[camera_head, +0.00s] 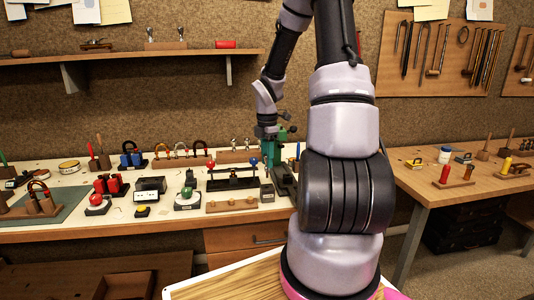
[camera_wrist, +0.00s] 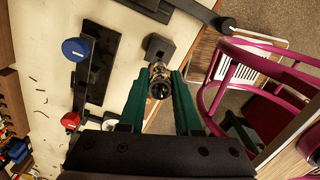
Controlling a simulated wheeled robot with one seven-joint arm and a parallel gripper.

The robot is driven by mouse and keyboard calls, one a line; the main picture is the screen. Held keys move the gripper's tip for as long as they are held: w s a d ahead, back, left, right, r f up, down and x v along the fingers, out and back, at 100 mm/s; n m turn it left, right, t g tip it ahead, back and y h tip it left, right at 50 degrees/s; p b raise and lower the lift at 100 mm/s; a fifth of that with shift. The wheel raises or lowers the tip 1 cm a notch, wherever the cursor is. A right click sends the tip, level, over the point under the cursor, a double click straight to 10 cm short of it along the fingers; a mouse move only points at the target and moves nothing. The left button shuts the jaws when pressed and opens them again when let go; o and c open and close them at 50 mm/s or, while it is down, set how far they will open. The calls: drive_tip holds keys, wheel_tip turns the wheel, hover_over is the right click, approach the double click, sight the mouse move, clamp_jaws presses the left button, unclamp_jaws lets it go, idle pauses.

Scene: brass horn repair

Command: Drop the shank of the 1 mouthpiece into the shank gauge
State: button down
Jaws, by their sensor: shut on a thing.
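The mouthpiece (camera_wrist: 160,86) is a small metal piece with a dark round cup opening facing the wrist camera. My gripper (camera_wrist: 159,88) has dark green fingers shut on it from both sides. A dark grey block with a round hole in its top, seemingly the shank gauge (camera_wrist: 158,47), lies just beyond the mouthpiece in the wrist view. The mouthpiece partly overlaps it there, and its shank is hidden, so I cannot tell whether it touches the block. In the head view the block (camera_head: 267,192) stands near the bench's front edge; the mouthpiece cannot be made out.
A black bar fixture (camera_head: 232,183) with a blue knob (camera_wrist: 75,49) and a red knob (camera_wrist: 70,121) stands left of the block in the head view. A wooden rack (camera_head: 232,204) lies in front. Several tools crowd the bench. A second table (camera_head: 480,195) stands right.

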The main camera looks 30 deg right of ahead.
sight(267, 170)
drive_tip(key=shift+f, duration=1.4)
drive_tip(key=shift+f, duration=1.7)
drive_tip(key=c, duration=0.5)
unclamp_jaws()
wheel_tip(267, 170, up, 11)
drive_tip(key=shift+f, duration=0.1)
idle(0.5)
